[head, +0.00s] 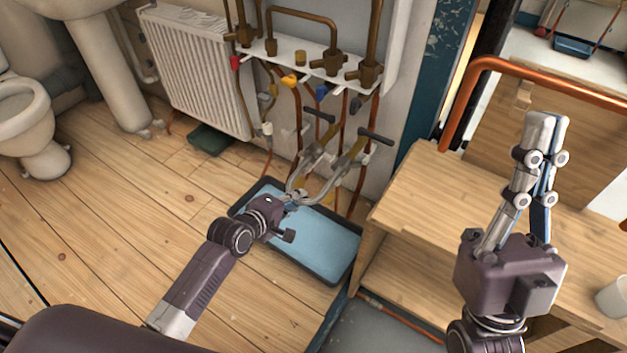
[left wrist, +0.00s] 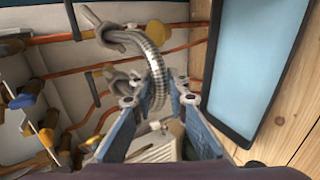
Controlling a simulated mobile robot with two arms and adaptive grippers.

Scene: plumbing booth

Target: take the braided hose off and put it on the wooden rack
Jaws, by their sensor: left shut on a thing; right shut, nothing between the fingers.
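The grey braided hose (left wrist: 156,62) curves in a loop through the left wrist view, between the blue fingers of my left gripper (left wrist: 158,100). In the head view the hose (head: 330,184) bends just beyond my left gripper (head: 291,199), which is shut on it above the blue tray. Its ends lie near the pipes and yellow valve parts; I cannot tell whether they are attached. The wooden rack (head: 425,190) appears to be the pale wooden unit with a back panel at the right. My right gripper (head: 546,118) is shut and empty, pointing up in front of this unit.
A blue tray (head: 325,248) lies on the wooden floor below the pipes. Above is a white manifold board (head: 290,50) with brass valves. A copper pipe (head: 545,72) crosses above the wooden unit. A white cup (head: 612,298) stands at the right edge.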

